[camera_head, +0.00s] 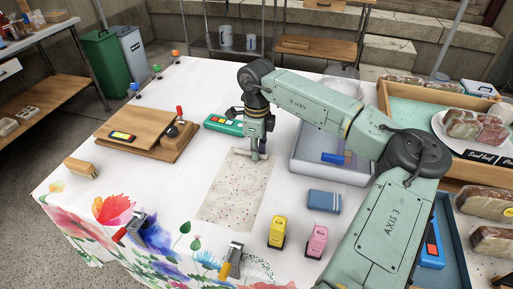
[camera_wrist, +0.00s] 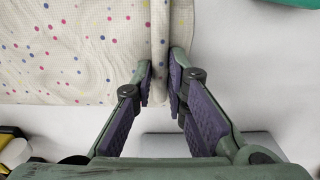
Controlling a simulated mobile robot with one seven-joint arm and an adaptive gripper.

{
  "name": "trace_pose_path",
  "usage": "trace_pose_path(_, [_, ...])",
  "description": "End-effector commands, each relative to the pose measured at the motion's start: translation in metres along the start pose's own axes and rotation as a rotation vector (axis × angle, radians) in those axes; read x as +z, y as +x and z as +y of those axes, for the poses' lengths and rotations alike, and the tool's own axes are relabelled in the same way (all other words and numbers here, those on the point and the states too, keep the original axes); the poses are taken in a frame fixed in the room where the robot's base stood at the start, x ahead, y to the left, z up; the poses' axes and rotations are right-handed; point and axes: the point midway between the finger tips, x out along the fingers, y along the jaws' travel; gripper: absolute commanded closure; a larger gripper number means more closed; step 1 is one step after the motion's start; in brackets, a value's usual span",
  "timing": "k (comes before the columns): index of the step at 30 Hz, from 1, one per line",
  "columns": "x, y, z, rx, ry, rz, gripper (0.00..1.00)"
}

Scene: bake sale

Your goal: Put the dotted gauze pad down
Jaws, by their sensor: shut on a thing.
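The dotted gauze pad (camera_head: 228,196) is a cream cloth with small coloured dots, spread over the white tablecloth near the middle of the table. Its far edge is pinched up into a fold at my gripper (camera_head: 258,155). In the wrist view the gauze pad (camera_wrist: 70,50) fills the upper left, and its folded edge runs between the purple-padded fingertips of my gripper (camera_wrist: 162,85). The gripper is shut on that edge. The rest of the pad looks to lie flat on the table; I cannot tell how high the pinched edge is.
A green device with coloured buttons (camera_head: 222,125) is left of my gripper. A grey bin (camera_head: 308,168) stands close on the right. A blue box (camera_head: 324,200), a yellow block (camera_head: 277,232) and a pink block (camera_head: 317,240) are in front. A wooden board (camera_head: 130,128) lies left.

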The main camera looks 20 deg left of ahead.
Motion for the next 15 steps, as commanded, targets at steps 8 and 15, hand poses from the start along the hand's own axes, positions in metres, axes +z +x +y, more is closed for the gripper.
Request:
trace_pose_path(8, [-0.0001,0.0032,-0.0003,-0.001,0.001,0.000,1.00])
trace_pose_path(15, [0.0000,0.0014,-0.0003,-0.001,0.001,0.000,0.71])
